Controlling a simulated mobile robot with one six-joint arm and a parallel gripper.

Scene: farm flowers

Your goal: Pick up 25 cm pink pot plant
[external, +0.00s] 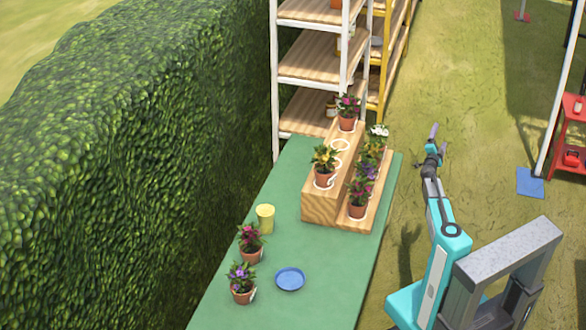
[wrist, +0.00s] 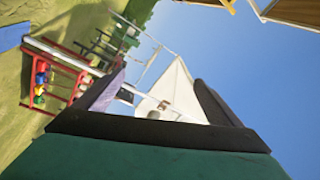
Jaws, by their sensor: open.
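Several potted plants in terracotta pots have pink or magenta flowers. One plant (external: 347,112) stands at the back on the upper step of the wooden stand, another (external: 359,198) at the front of its lower step, and another (external: 251,244) on the green table at the left. I cannot tell which is the 25 cm one. My gripper (external: 436,141) is raised to the right of the stand, apart from all the plants. In the wrist view my gripper (wrist: 160,82) is open and empty, with no plant in sight.
The wooden stand (external: 320,209) also holds a yellow-flowered plant (external: 324,166). A purple-flowered plant (external: 241,284), a yellow cup (external: 265,218) and a blue plate (external: 290,279) are on the green table (external: 335,260). Shelves (external: 308,66) stand behind, a hedge (external: 130,150) left.

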